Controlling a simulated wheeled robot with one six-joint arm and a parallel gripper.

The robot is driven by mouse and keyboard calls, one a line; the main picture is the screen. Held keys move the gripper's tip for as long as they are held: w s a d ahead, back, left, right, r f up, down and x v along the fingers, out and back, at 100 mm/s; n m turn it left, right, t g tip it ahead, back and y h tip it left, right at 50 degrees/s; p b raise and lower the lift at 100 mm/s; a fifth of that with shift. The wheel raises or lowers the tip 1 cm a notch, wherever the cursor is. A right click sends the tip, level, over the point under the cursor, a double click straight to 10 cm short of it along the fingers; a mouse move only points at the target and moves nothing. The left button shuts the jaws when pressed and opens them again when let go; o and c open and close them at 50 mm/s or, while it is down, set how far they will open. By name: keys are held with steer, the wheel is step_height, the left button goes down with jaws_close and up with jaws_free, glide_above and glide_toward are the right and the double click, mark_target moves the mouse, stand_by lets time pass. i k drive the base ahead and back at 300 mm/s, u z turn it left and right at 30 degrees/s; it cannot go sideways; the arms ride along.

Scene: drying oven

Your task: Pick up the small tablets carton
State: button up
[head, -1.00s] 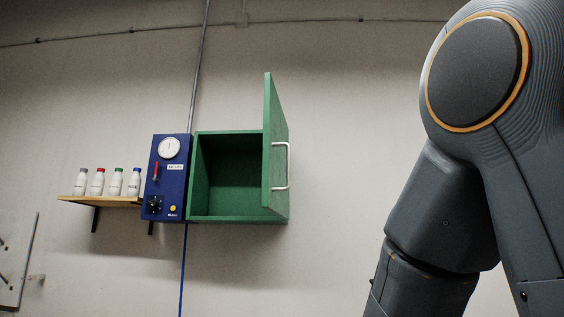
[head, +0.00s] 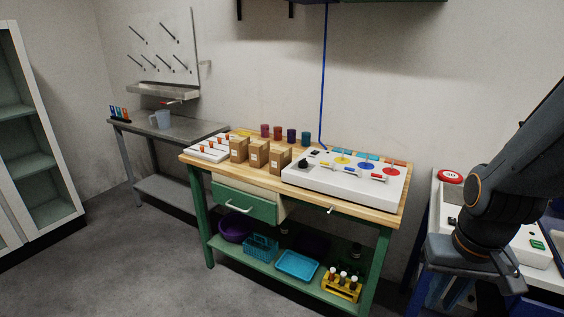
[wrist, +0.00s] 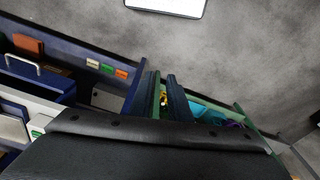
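Three brown cardboard cartons stand upright in a row on the wooden workbench in the head view: a left carton (head: 239,149), a middle carton (head: 258,154) and a right carton (head: 279,160). Each has a small pale label, too small to read, so I cannot tell which is the tablets carton. The right one stands against the white panel's left end. My arm is at the right of the head view, well away from the cartons. My gripper's dark body (wrist: 150,150) fills the bottom of the wrist view; its finger opening is not clear. No carton is seen in its grasp.
The workbench (head: 355,217) also holds a white control panel (head: 330,185), several coloured cups behind and a white rack at left. Its lower shelf carries a blue tray (head: 297,265), basket, purple bowl and yellow vial rack. A steel side table (head: 185,133) stands left. Front floor is clear.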

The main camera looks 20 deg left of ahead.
mark_target(280, 157)
steer(key=u, duration=1.8)
steer(key=i, duration=2.35)
steer(key=z, duration=1.35)
steer(key=i, duration=0.5)
steer(key=u, duration=0.1)
